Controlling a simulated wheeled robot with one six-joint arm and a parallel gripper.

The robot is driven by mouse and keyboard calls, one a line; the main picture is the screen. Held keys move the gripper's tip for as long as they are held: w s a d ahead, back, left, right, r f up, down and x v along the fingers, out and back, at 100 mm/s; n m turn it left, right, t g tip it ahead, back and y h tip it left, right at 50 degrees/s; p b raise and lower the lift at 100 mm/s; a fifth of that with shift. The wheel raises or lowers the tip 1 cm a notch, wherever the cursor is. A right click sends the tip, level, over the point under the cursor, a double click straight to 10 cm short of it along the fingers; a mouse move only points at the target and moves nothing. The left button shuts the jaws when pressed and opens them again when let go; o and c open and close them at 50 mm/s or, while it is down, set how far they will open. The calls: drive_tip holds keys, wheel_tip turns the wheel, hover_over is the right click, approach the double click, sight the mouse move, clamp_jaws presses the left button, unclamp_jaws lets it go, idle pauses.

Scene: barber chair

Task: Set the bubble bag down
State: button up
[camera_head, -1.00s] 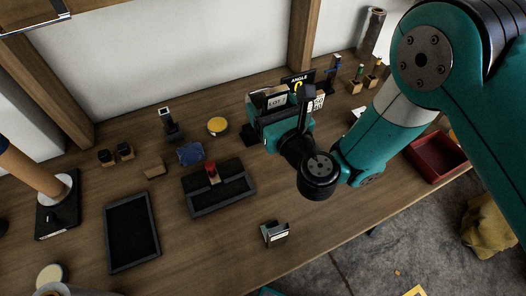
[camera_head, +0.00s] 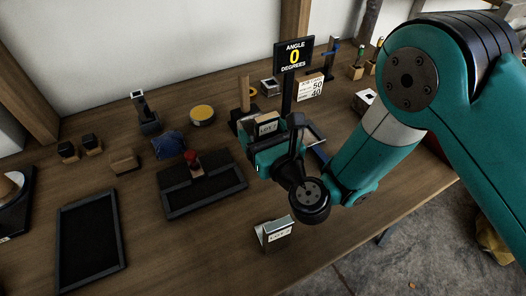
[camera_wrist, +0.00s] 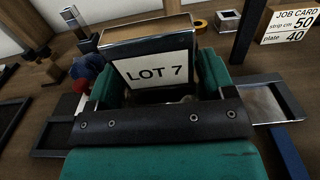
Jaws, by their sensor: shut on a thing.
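The gripper is over the middle of the wooden bench, to the right of the black tray with the red knob. The bag's lower end is hidden by the gripper, so I cannot tell whether it touches the bench.
The "ANGLE 0 DEGREES" sign (camera_head: 293,57) and the job card (camera_head: 311,88) stand behind. The red-knobbed tray (camera_head: 230,185), blue crumpled item (camera_head: 169,145) and yellow tin (camera_head: 202,115) are left. A small labelled stand (camera_head: 273,234) is near the front edge. Bare bench (camera_head: 190,245) lies at front left.

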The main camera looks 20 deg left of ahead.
drive_tip(key=shift+f+b, duration=1.1)
drive_tip(key=shift+f, duration=0.7)
drive_tip(key=shift+f, duration=0.1)
